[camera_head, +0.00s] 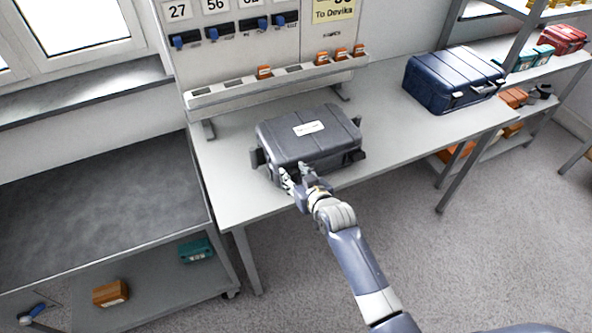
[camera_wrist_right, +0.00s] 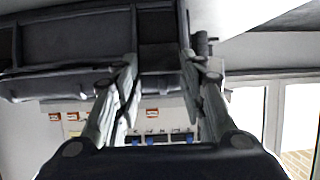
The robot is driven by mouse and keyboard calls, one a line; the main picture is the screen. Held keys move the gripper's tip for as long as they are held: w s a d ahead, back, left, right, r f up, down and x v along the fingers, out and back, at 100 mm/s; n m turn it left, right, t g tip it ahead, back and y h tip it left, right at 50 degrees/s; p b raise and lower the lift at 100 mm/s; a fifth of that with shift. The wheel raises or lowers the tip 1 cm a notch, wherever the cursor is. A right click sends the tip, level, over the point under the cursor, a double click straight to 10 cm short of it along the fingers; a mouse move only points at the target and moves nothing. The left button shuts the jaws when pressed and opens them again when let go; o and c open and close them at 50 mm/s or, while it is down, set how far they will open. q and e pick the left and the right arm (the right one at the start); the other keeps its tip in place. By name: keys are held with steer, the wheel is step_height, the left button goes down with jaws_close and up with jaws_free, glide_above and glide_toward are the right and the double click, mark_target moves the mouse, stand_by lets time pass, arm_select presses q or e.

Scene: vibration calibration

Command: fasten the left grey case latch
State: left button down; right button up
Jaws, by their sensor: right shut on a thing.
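The grey case (camera_head: 300,135) sits closed on the workbench, with a white label on its lid. My right gripper (camera_head: 294,178) is at the left part of the case's front face in the head view. It is shut on the left grey case latch, which the fingers mostly hide there. In the right wrist view the gripper (camera_wrist_right: 160,65) has its fingertips on either side of a dark latch part (camera_wrist_right: 158,28) on the case (camera_wrist_right: 75,40). The latch's exact position is hard to tell. My left gripper is not in view.
A blue case (camera_head: 455,78) stands farther right on the workbench (camera_head: 385,130). A board with blue switches (camera_head: 240,35) and a rail with orange pieces (camera_head: 285,78) rise behind the grey case. A dark-topped cart (camera_head: 90,205) stands at left. The bench between the cases is clear.

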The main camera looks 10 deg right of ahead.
stand_by(0.3)
steer(key=o, duration=1.1)
steer(key=shift+c, duration=0.2)
steer(key=v, duration=1.2)
steer(key=shift+w, duration=0.1)
